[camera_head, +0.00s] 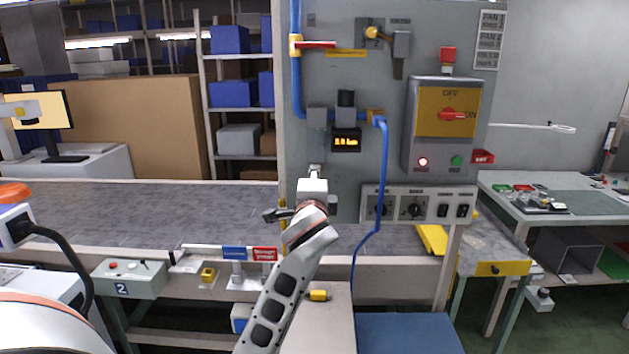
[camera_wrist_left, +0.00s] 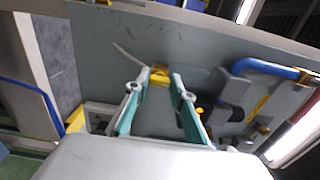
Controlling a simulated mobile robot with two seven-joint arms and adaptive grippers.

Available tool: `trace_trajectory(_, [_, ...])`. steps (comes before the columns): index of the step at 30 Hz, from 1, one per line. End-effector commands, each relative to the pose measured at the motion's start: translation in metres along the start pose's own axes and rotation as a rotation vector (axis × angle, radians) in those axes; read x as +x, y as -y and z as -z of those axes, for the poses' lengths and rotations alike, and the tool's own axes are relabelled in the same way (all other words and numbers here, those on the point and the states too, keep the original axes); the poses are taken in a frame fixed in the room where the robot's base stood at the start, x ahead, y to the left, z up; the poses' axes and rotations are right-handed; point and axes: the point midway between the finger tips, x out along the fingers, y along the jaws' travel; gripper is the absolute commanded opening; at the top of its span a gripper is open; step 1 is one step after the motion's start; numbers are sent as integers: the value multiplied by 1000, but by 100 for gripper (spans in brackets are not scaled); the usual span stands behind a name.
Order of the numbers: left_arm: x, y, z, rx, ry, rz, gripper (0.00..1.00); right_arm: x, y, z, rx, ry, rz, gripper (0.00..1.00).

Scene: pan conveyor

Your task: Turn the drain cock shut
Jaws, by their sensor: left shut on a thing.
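My left gripper (camera_head: 315,172) is up against the lower left part of the grey panel, below the blue pipe. In the left wrist view, my left gripper (camera_wrist_left: 158,82) has its two teal fingers closed on a small yellow piece, which I take to be the drain cock (camera_wrist_left: 160,72). The fingertips touch its sides, and the rest of the cock is hidden. In the head view my own wrist covers this spot, so the angle of the cock cannot be told there. My right gripper is in neither view.
A blue pipe (camera_head: 297,80) with a red lever (camera_head: 318,44) runs down the panel above my gripper. A blue hose (camera_head: 384,170) hangs to the right. A switch box (camera_head: 410,150) and a knob strip (camera_head: 414,210) are further right. The grey conveyor (camera_head: 120,208) is clear at left.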

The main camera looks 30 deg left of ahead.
Motion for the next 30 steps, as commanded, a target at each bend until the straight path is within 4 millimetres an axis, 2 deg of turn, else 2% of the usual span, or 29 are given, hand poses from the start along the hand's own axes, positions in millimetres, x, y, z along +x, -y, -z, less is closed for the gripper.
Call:
trace_trajectory(17, [0, -1, 0, -36, 0, -2, 2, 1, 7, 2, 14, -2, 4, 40])
trace_trajectory(18, [0, -1, 0, -36, 0, -2, 26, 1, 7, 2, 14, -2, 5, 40])
trace_trajectory(20, [0, -1, 0, -36, 0, -2, 40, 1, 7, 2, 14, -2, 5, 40])
trace_trajectory(30, [-1, 0, 0, -35, 0, -1, 40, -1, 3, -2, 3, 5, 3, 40])
